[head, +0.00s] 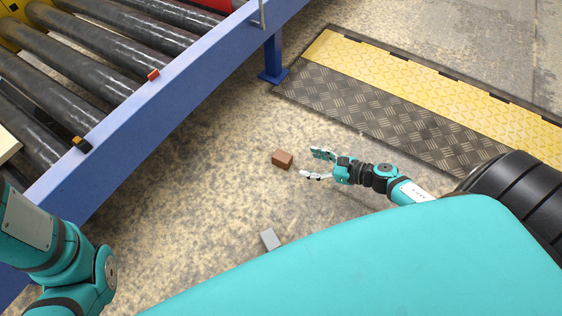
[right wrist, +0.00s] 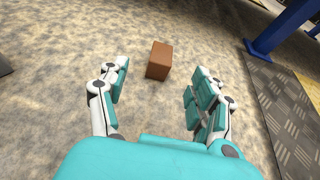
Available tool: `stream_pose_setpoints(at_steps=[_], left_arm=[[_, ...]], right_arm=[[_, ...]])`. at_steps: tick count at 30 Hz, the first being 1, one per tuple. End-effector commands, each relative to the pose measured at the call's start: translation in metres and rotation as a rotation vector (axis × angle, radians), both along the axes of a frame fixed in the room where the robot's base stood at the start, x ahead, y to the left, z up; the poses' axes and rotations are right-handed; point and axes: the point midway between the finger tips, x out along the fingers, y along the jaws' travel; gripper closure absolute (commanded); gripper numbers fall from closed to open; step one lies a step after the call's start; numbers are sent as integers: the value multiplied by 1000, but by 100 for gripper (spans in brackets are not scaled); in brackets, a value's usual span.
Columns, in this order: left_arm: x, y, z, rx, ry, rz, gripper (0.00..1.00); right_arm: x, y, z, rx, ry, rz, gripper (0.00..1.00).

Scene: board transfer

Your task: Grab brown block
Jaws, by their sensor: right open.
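A small brown block (head: 282,159) lies on the speckled floor in the middle of the head view. In the right wrist view the brown block (right wrist: 159,60) sits ahead of the fingertips, between their lines. My right gripper (head: 311,163) comes in from the right in the head view, just right of the block. Its fingers are spread apart and empty in the right wrist view (right wrist: 160,82). The block looks apart from both fingers. My left arm shows at the lower left of the head view, but its gripper is out of view.
A grey block (head: 270,240) lies on the floor nearer to me. A roller conveyor with a blue frame (head: 160,110) and a blue leg (head: 273,60) stands at the left. A ramp with dark tread plate (head: 400,118) and a yellow strip lies beyond the gripper. Floor around the brown block is clear.

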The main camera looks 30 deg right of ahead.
Motion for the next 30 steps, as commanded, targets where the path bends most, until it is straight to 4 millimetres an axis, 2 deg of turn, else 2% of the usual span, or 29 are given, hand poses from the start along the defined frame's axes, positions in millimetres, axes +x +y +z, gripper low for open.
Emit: stream_pose_setpoints(at_steps=[1,3,9,14,22,26,30], left_arm=[[0,0,-12,0,1,0,60],[1,0,-19,0,2,0,60],[1,0,-32,0,2,0,60],[1,0,-36,0,2,0,60],[0,0,-66,1,0,0,60],[1,0,-70,1,3,1,60],[1,0,-70,1,3,1,60]], right_arm=[[10,6,-10,-1,-3,2,35],[22,14,-15,0,-3,1,35],[46,30,-26,1,-1,-1,35],[53,35,-29,0,1,-3,35],[79,46,-51,0,-1,-2,35],[91,54,-53,1,-1,-1,35],[93,56,-54,1,3,-3,35]])
